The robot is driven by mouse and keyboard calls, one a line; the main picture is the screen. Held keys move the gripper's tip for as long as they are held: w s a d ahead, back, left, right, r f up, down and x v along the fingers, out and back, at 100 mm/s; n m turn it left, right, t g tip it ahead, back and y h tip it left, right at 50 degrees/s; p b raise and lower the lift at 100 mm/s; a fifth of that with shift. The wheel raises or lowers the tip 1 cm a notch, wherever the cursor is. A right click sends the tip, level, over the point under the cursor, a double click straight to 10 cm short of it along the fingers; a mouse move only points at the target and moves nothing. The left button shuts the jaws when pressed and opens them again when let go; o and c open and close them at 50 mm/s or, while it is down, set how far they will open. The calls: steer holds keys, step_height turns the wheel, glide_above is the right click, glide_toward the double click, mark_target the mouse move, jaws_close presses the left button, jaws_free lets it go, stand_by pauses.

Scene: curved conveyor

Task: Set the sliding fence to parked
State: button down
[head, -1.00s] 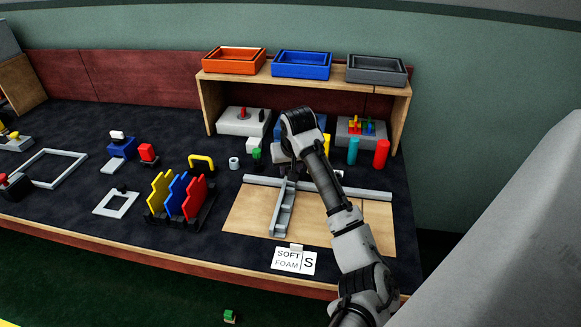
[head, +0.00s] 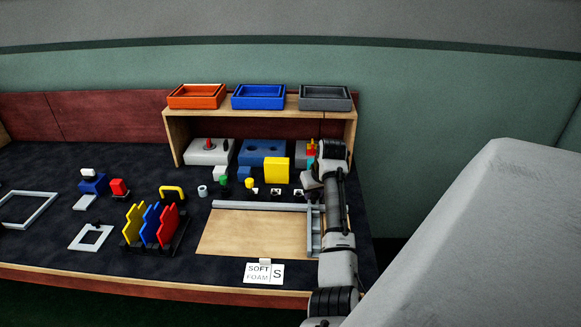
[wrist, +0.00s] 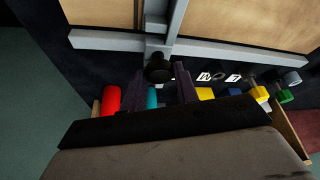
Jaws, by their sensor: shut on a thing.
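The sliding fence (head: 314,236) is a grey bar lying across the wooden board near its right end. It meets the long grey rail (head: 262,205) along the board's back edge. In the wrist view the fence (wrist: 178,18) runs away from the rail (wrist: 105,40), with a black knob (wrist: 158,70) at its near end. My gripper (wrist: 160,74) has its two dark fingers shut on this knob. In the head view my gripper (head: 312,181) is over the rail's right part, and my arm hides part of the fence and the knob.
Small marked labels (head: 276,191) line the table behind the rail. Behind them stand a yellow block (head: 276,170) and a shelf (head: 262,106) with three trays. Colored upright plates (head: 151,226) stand left of the board (head: 250,234). The board left of the fence is clear.

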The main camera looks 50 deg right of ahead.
steer(key=s+d, duration=0.2)
steer(key=s, duration=0.1)
steer(key=s+d, duration=0.3)
steer(key=c, duration=1.1)
jaws_free()
steer(key=shift+d, duration=0.1)
steer(key=shift+o, duration=0.2)
steer(key=shift+w, duration=0.1)
steer(key=shift+r, duration=0.25)
steer(key=b+v, duration=0.2)
steer(key=v, duration=1.1)
steer(key=shift+r, duration=0.15)
